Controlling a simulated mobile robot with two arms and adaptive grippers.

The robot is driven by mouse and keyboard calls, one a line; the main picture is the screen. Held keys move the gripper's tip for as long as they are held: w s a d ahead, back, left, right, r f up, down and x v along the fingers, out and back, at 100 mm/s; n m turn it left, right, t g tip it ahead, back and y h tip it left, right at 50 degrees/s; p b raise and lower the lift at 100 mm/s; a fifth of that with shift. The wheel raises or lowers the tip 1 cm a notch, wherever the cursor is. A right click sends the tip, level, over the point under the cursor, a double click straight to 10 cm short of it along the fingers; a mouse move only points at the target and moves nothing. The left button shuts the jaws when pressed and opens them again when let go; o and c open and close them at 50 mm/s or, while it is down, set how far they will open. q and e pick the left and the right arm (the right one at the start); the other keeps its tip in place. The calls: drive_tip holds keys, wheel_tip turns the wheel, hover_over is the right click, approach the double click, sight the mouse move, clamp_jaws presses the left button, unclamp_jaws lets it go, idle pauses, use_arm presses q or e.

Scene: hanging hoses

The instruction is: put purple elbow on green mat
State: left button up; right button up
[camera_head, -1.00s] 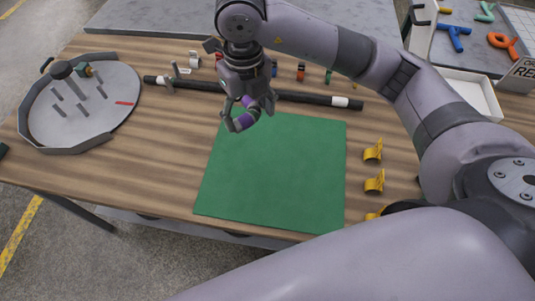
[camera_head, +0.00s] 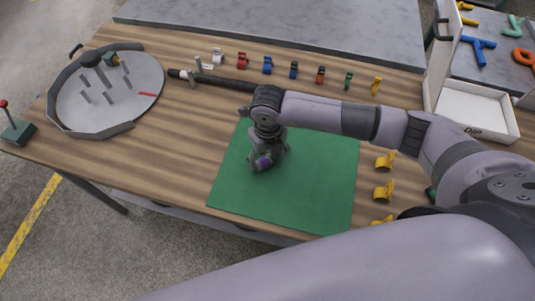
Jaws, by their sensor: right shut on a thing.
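The green mat (camera_head: 310,190) lies flat near the front of the wooden table. My right gripper (camera_head: 265,163) is over the left part of the mat, pointing down. It is shut on the purple elbow (camera_head: 264,162), which shows between its fingers. The elbow is low over the mat; I cannot tell whether it touches it. The gripper hides part of the elbow. My left gripper is not in view.
A round grey tray (camera_head: 118,130) with upright pegs stands at the left. A black hose (camera_head: 222,80) lies behind the mat, partly behind my arm. Several coloured clips line the back; yellow clips (camera_head: 384,190) stand right of the mat. A white bin (camera_head: 478,110) is at the right.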

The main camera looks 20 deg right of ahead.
sight(268, 158)
drive_tip(key=shift+f, duration=0.2)
drive_tip(key=shift+f+b, duration=0.2)
drive_tip(key=shift+b, duration=0.1)
drive_tip(key=o, duration=1.1)
drive_tip(key=shift+o, duration=0.2)
drive_tip(key=shift+r, duration=0.1)
drive_tip(key=shift+r, duration=0.35)
wheel_tip(268, 158, up, 12)
drive_tip(key=b, duration=0.1)
drive_tip(key=shift+f, duration=0.2)
